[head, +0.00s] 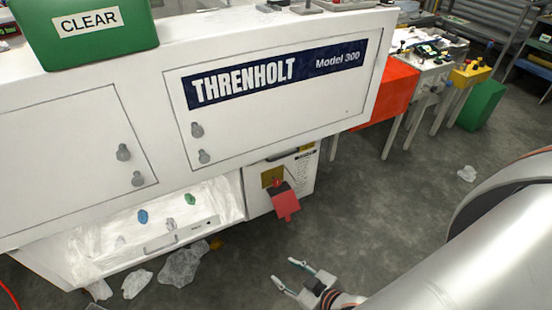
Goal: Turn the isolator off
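The isolator (272,177) is a yellow plate with a small red part on it, on the side panel of the white machine, low at the right. A flat red piece (286,203) hangs just below it, tilted; I cannot tell if it is a tag or part of the switch. The handle's position is too small to read. My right gripper (284,270) is open and empty, below the isolator in the picture and apart from it, over the grey floor. My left gripper is not in view.
The white machine (340,110) labelled THRENHOLT Model 300 fills the left and centre. A green CLEAR bin (120,45) stands on top. An open lower bay (225,200) holds plastic film. Crumpled film (180,268) lies on the floor. An orange box (395,88) stands behind right.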

